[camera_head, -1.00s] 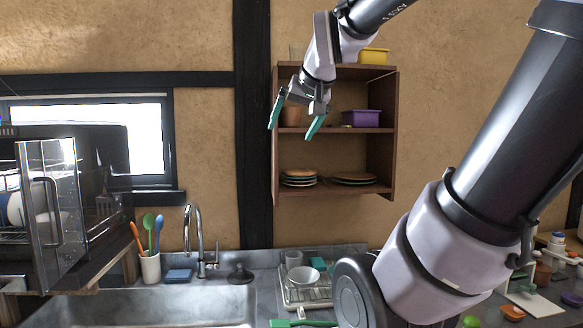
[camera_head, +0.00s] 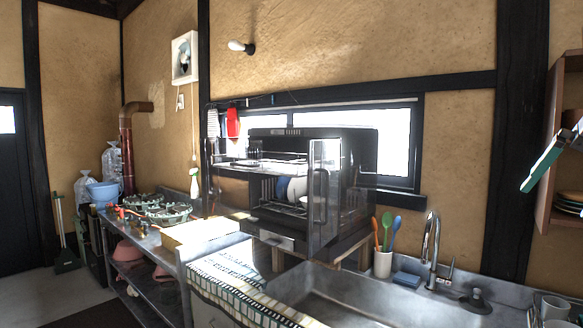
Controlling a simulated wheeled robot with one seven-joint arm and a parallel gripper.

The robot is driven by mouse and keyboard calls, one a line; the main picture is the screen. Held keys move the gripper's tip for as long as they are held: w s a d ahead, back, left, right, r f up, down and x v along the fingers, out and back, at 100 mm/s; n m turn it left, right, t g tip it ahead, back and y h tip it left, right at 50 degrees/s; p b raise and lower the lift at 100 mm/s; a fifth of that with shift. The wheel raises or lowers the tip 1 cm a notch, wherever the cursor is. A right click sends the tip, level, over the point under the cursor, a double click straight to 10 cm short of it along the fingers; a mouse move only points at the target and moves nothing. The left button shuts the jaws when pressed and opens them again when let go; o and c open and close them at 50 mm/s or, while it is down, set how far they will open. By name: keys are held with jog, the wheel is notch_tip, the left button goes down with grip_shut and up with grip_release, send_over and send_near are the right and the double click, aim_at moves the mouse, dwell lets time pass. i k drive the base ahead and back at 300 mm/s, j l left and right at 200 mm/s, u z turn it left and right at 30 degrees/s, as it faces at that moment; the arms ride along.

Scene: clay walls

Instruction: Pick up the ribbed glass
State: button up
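My gripper (camera_head: 552,165) is at the right edge of the view, in front of the wooden wall shelf (camera_head: 552,170), and is partly cut off. Its teal fingers stand apart, with nothing seen between them. A greyish cup or glass (camera_head: 555,308) stands at the bottom right corner, beyond the sink tap and well below my gripper. I cannot make out ribs on it, so I cannot tell whether it is the ribbed glass. I see no other clear glass.
A dark dish cabinet (camera_head: 350,165) with an open glass door stands left of the sink (camera_head: 330,300). A tap (camera_head: 431,245), a white utensil cup (camera_head: 383,264) and a blue sponge (camera_head: 407,279) are behind the sink. A stove counter and floor lie at left.

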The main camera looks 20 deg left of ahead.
aim_at(253, 148)
jog(key=u, duration=1.3)
jog(key=i+j, duration=0.2)
jog(key=j, duration=0.15)
jog(key=i+j+z, duration=0.1)
jog(key=j, duration=0.25)
jog(key=i+j, duration=0.25)
jog(key=i+j+z, duration=0.1)
jog(key=j, duration=0.35)
jog(key=i+j, duration=0.25)
jog(key=j+z, duration=0.05)
jog(key=j, duration=0.05)
